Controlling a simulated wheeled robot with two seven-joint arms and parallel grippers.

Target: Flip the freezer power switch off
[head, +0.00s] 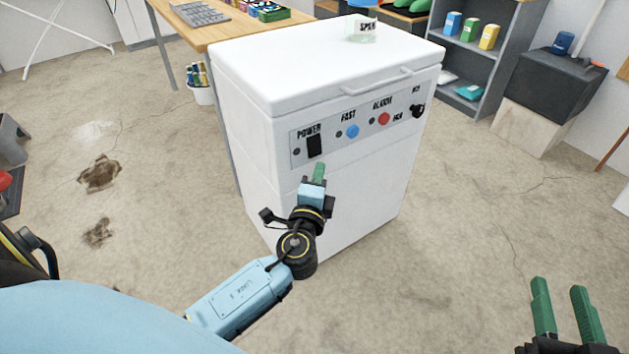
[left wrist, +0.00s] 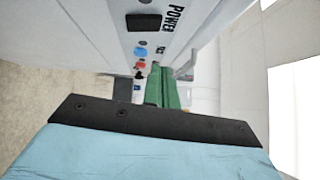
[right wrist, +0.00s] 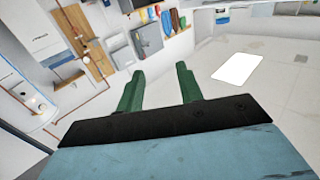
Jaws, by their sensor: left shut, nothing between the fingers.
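The white chest freezer (head: 330,185) stands in front of me with a grey control panel on its front. The black power switch (head: 314,146) sits under the POWER label at the panel's left; it also shows in the left wrist view (left wrist: 143,22). I cannot tell which way the switch is tipped. My left gripper (head: 319,170) is shut and empty, its green fingertips just below the power switch in the head view; its fingers also show in the left wrist view (left wrist: 160,88). My right gripper (head: 562,292) is open and empty at the lower right, away from the freezer.
The panel also has a blue button (head: 352,131), a red button (head: 384,119) and a black knob (head: 417,111). A wooden table (head: 215,34) stands behind the freezer. A grey shelf (head: 480,50) and a black box (head: 552,82) stand to the right. The floor around is mostly clear.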

